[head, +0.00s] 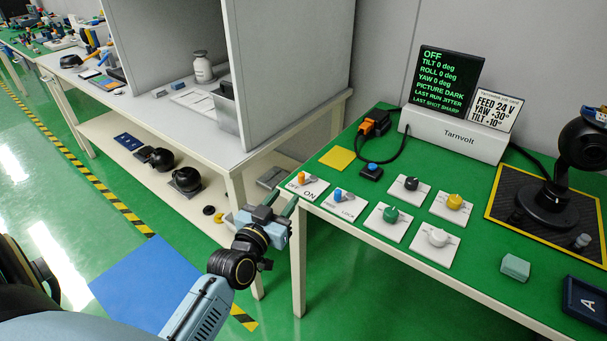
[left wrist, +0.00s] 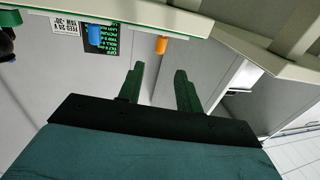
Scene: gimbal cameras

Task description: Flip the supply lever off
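The supply lever (head: 302,178) has an orange handle on a white plate (head: 316,188) marked OFF and ON, at the near left corner of the green table. I cannot tell which way it leans. The display (head: 448,78) reads OFF and PICTURE DARK. My left gripper (head: 281,203) is just left of the plate, beside the table corner, apart from the lever. In the left wrist view the left gripper (left wrist: 160,90) has its green fingers spread with nothing between them; the orange handle (left wrist: 161,45) shows beyond the fingertips. My right gripper is in neither view.
A blue lever (head: 338,195) on a LOCK plate is right of the supply lever. Green (head: 391,214), white (head: 438,237), black (head: 411,183) and yellow (head: 455,201) knobs are farther right. A white bench (head: 240,158) stands left, with a gap before the green table.

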